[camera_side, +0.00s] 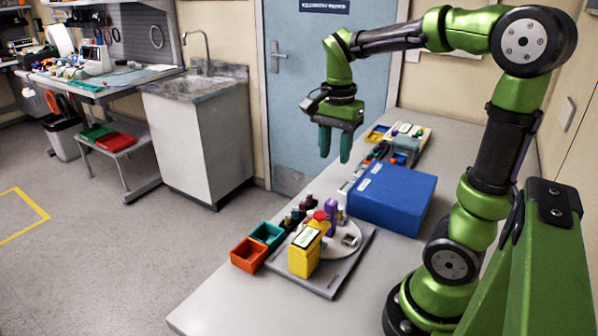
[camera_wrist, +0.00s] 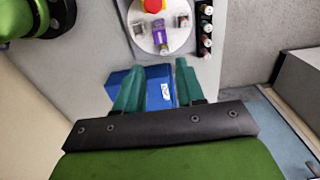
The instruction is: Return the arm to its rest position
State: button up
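My gripper (camera_side: 335,143) hangs in the air above the table, fingers pointing down, to the upper left of the blue box in the side view. Its two teal fingers stand apart with nothing between them, so it is open and empty. In the wrist view my gripper (camera_wrist: 160,88) shows both fingers spread, with the blue box (camera_wrist: 160,92) far below them. The arm is green and black, raised and bent over the table. The task names no other object.
The blue box (camera_side: 392,196) sits on the table (camera_side: 225,305). In front are a grey tray (camera_side: 335,280) with a round white plate (camera_side: 345,250), a yellow container (camera_side: 303,255), an orange bin (camera_side: 249,255) and a teal bin (camera_side: 267,234). Small items lie behind the box. The table's front left is bare.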

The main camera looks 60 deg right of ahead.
jog(key=s+a+n+t+y, duration=0.1)
jog(key=s+a+n+t, duration=0.1)
jog(key=a+n, duration=0.5)
jog(key=s+a+n+t+y, duration=0.1)
jog(key=s+a+n+t, duration=0.1)
jog(key=a+n+t, duration=0.3)
jog(key=a+r+n, duration=0.1)
jog(key=a+n, duration=0.1)
jog(key=a, duration=0.1)
